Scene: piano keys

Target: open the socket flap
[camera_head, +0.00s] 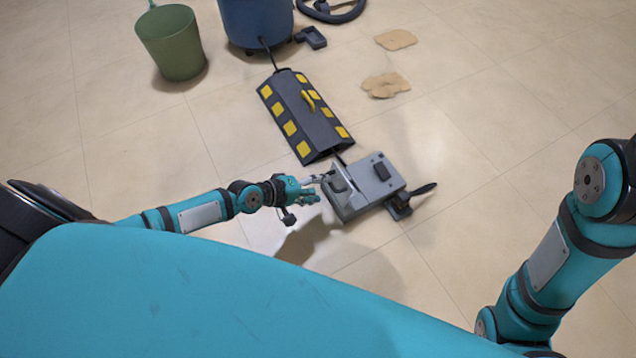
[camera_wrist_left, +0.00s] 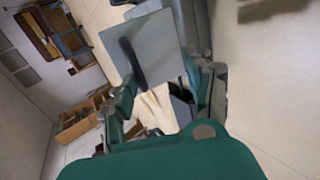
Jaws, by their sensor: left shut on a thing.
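The grey socket box (camera_head: 372,198) lies on the floor in the middle of the head view. My left gripper (camera_head: 318,180) reaches in from the left and is shut on the raised flap's edge. In the left wrist view, a grey square panel with a dark mark (camera_wrist_left: 152,50) fills the space by the fingers; I cannot tell if it is the flap. My right arm shows at the right; its gripper is out of view.
A black cable ramp with yellow patches (camera_head: 304,115) lies just behind the box. A dark handled tool (camera_head: 412,200) touches its right side. A green bucket (camera_head: 172,45) and a blue vacuum (camera_head: 256,20) stand at the back. Brown patches (camera_head: 386,85) mark the floor.

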